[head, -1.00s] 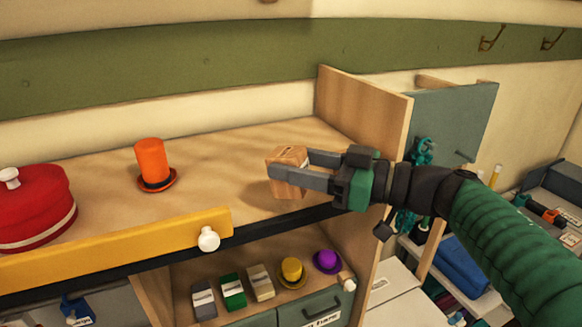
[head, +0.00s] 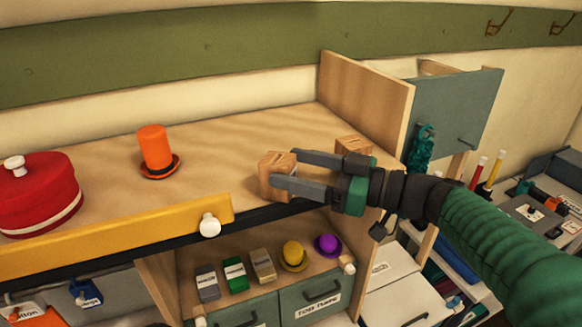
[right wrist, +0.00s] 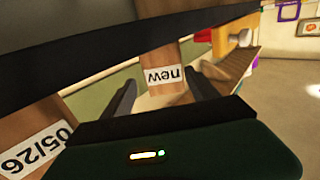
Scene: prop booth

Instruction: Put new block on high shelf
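A wooden block (head: 277,177) stands upright on the top shelf (head: 215,165), close to its front edge. The right wrist view shows a block (right wrist: 162,50) with a "new" label between my fingers. My right gripper (head: 283,167) is around this block, one finger on each side. The fingers look spread a little, with a small gap on the left in the wrist view. A second wooden block (head: 353,146) stands behind the gripper, partly hidden. In the wrist view a block at the left (right wrist: 30,150) carries a "05/26" label. My left gripper is out of view.
An orange top hat (head: 156,147) and a red round box (head: 38,195) stand on the shelf. A yellow board (head: 120,242) with a white knob edges its front left. A wooden side panel (head: 365,100) closes the right. Small blocks and hats sit on the lower shelf.

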